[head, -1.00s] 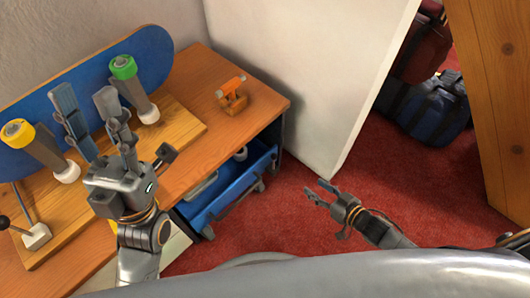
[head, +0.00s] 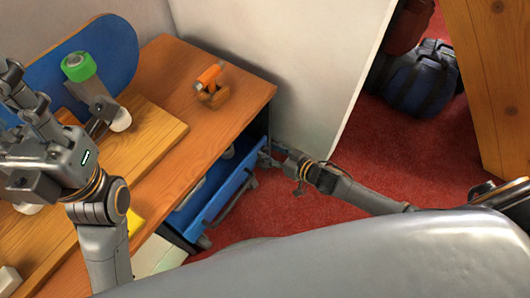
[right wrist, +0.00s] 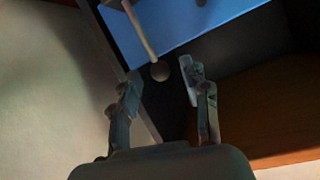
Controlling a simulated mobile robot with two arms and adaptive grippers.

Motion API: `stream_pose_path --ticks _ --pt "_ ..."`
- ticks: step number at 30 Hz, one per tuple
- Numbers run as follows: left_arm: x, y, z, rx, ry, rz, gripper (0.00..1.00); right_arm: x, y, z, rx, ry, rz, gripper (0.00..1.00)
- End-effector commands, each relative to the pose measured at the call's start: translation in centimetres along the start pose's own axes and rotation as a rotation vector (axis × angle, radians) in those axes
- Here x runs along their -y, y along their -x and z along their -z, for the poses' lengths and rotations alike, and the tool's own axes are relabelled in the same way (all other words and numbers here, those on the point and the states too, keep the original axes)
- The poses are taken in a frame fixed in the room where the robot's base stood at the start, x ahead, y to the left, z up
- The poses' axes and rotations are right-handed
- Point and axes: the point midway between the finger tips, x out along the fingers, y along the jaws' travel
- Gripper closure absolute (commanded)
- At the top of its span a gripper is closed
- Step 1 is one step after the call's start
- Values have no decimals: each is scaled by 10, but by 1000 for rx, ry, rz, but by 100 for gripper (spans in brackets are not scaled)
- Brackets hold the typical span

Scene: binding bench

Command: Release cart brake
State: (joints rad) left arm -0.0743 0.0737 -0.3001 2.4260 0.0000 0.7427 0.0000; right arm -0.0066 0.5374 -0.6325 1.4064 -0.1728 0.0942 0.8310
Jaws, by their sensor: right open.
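A white partition (head: 290,70) stands close behind my right gripper. Dark bags (head: 420,80) lie on the red carpet (head: 400,150) beyond.

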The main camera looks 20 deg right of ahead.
Motion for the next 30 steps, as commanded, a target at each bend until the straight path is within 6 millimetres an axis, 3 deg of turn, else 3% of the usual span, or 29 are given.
stream_pose_path --ticks 6,17,24,30 --pt "-1 -5 2 -39 -5 -15 60 0 -25 -1 -1 1 0 54" --pt "-2 -8 2 -43 -6 -18 60 0 -29 0 1 1 0 54" --pt "-2 -8 2 -43 -6 -18 60 0 -28 0 0 1 0 100" --pt "-2 -8 2 -43 -5 -18 60 0 -28 0 0 1 0 100"
